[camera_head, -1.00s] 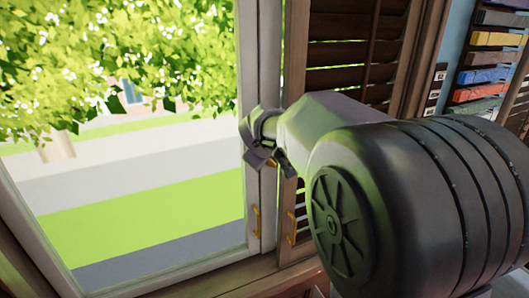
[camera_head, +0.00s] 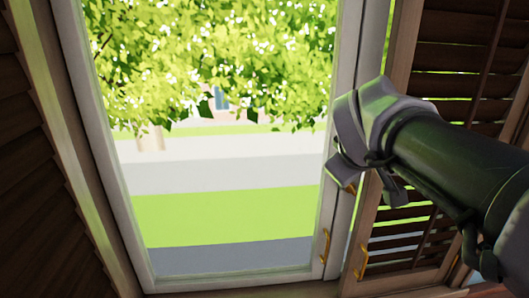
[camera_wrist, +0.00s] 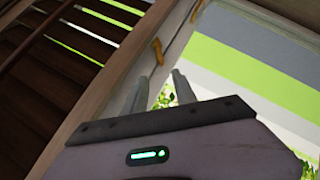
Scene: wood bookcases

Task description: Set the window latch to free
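The window (camera_head: 130,240) has a pale frame. A small brass latch-like handle (camera_head: 325,245) sits low on its right side. A second brass piece (camera_head: 362,262) is on the wooden shutter frame beside it. In the wrist view, one brass piece (camera_wrist: 156,48) is beyond my fingers on the left, and another (camera_wrist: 195,11) is at the top edge. My gripper (camera_head: 372,192) is in front of the window's right frame, above both low pieces. A brass speck (camera_head: 349,188) shows by its fingers, mostly hidden. In the wrist view my gripper (camera_wrist: 160,76) has its fingers apart, with nothing between them.
A louvered shutter (camera_head: 455,87) stands right of the window and another louvered panel (camera_head: 35,200) is at the left. The wooden shutter frame (camera_wrist: 105,90) runs close beside my fingers. A tree and lawn show through the glass.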

